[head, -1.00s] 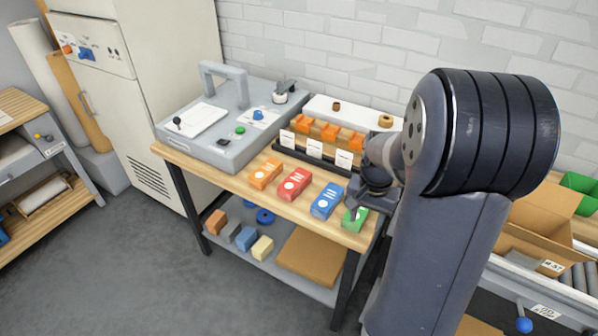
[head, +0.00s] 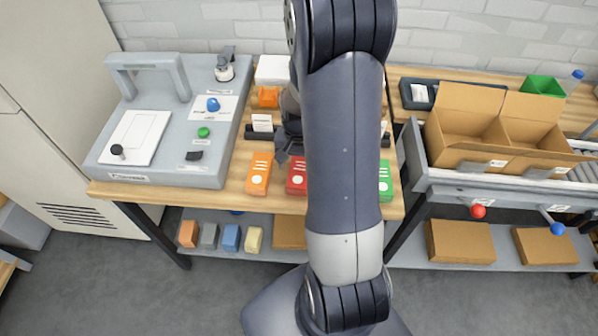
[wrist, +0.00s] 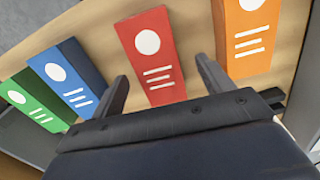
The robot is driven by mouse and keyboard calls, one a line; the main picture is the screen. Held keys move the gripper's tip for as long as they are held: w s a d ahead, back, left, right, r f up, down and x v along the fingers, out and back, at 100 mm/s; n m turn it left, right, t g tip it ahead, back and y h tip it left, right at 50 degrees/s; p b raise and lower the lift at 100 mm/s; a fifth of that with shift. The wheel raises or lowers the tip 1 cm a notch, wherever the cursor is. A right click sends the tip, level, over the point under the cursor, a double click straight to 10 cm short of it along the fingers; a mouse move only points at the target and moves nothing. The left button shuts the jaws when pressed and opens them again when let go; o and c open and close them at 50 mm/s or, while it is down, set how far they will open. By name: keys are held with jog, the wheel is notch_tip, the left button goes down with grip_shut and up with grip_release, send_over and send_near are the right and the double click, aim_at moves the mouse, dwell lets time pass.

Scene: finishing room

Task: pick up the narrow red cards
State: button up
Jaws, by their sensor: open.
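The red card pack (head: 297,178) is a narrow red box with a white circle and white lines, lying on the wooden bench top, partly hidden by my arm in the head view. In the wrist view the red pack (wrist: 152,50) lies ahead of my gripper (wrist: 163,72), its near end between the two fingertips in the picture. My gripper is open and empty. I cannot tell how high above the pack it is. In the head view my gripper (head: 286,145) is mostly hidden behind my arm.
An orange pack (wrist: 248,40) lies right of the red one; blue (wrist: 68,72) and green (wrist: 36,102) packs lie left. In the head view a grey machine (head: 205,150) stands left on the bench. A conveyor with an open cardboard box (head: 465,125) stands right.

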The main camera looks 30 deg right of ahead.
aim_at(300, 170)
jog(key=shift+s+f, duration=0.15)
jog(key=shift+f, duration=1.5)
jog(key=c, duration=1.2)
jog(key=shift+r, duration=0.2)
